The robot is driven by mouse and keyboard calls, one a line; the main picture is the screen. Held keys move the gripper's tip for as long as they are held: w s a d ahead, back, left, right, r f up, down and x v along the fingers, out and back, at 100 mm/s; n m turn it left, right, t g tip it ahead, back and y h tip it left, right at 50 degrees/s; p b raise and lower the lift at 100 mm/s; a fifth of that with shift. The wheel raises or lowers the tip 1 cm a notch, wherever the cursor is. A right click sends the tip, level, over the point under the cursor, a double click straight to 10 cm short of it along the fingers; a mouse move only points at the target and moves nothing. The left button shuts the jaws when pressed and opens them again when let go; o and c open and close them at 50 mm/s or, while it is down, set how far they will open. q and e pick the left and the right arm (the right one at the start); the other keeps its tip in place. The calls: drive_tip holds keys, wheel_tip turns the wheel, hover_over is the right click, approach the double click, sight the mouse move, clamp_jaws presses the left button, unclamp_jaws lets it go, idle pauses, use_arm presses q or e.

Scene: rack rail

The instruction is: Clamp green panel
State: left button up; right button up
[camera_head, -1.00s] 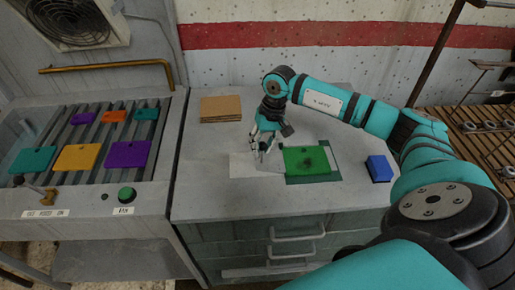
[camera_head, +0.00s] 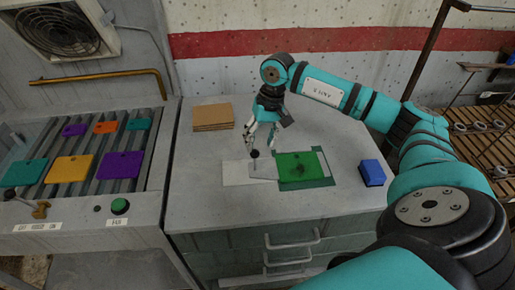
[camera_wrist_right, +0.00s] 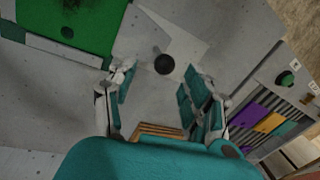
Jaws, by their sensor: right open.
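The green panel (camera_head: 303,170) lies flat on the grey bench top, over a darker green rectangle. Its edge also shows at the upper left of the right wrist view (camera_wrist_right: 70,22). A round black knob (camera_head: 254,153) stands beside the panel's left edge, over a pale plate; it also shows in the right wrist view (camera_wrist_right: 163,64). My right gripper (camera_head: 262,143) is open and empty, pointing down just above and behind the knob. In the right wrist view its fingers (camera_wrist_right: 157,82) are spread apart, with the knob ahead between them, not gripped. My left gripper is out of view.
A blue block (camera_head: 372,172) sits right of the panel, a stack of brown boards (camera_head: 213,116) at the back left. A slatted rack (camera_head: 98,172) with several coloured panels stands left. The bench front is clear.

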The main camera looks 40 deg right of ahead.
wheel_tip(320, 180, up, 7)
drive_tip(key=d, duration=0.1)
drive_tip(key=shift+s+d, duration=0.2)
drive_tip(key=shift+s, duration=0.05)
drive_tip(key=shift+f, duration=0.15)
